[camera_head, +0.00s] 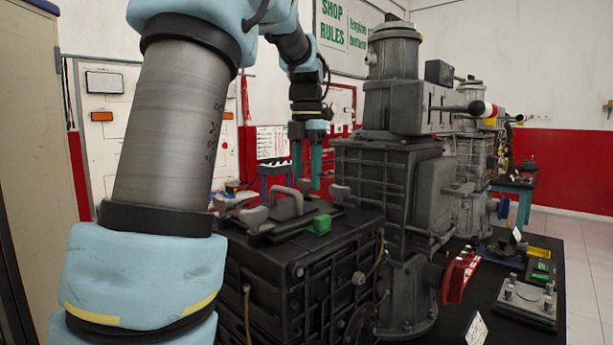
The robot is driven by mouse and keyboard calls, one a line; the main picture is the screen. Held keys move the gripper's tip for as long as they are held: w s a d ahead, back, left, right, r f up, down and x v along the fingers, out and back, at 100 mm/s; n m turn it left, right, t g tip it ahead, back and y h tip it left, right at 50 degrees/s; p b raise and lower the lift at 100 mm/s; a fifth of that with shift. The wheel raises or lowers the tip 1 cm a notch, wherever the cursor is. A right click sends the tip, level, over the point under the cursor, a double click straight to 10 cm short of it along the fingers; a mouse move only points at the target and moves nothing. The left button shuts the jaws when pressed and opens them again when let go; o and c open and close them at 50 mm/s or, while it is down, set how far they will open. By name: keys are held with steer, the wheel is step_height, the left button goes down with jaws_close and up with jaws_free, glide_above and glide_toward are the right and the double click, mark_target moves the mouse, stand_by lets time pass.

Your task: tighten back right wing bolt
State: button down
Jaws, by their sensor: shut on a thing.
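My gripper (306,184) points straight down over the back right of the dark engine cover plate (268,231). Its two teal fingers are shut on the back right wing bolt (306,186), of which only a small grey part shows between the fingertips. The wing bolt's seating and exact turn cannot be made out.
A grey arched handle (287,200) and a green block (320,224) sit on the cover close to my gripper. A tall grey engine column (385,180) rises just to the right. A red lever (458,277) and small fixtures (528,300) lie on the dark bench.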

steer(key=shift+r+m+p, duration=0.1)
steer(key=shift+m+p, duration=0.2)
steer(key=shift+m, duration=0.1)
steer(key=m+p, duration=0.2)
steer(key=m, duration=0.1)
steer(key=shift+r+m, duration=0.1)
steer(key=shift+m, duration=0.3)
steer(key=m+p, duration=0.1)
steer(key=m, duration=0.3)
steer(key=shift+p, duration=0.4)
steer(key=m+p, duration=0.1)
steer(key=m, duration=0.4)
steer(key=m+p, duration=0.1)
steer(key=m, duration=0.3)
steer(key=shift+d, duration=0.1)
steer(key=shift+m, duration=0.3)
steer(key=shift+c, duration=1.2)
jaws_free()
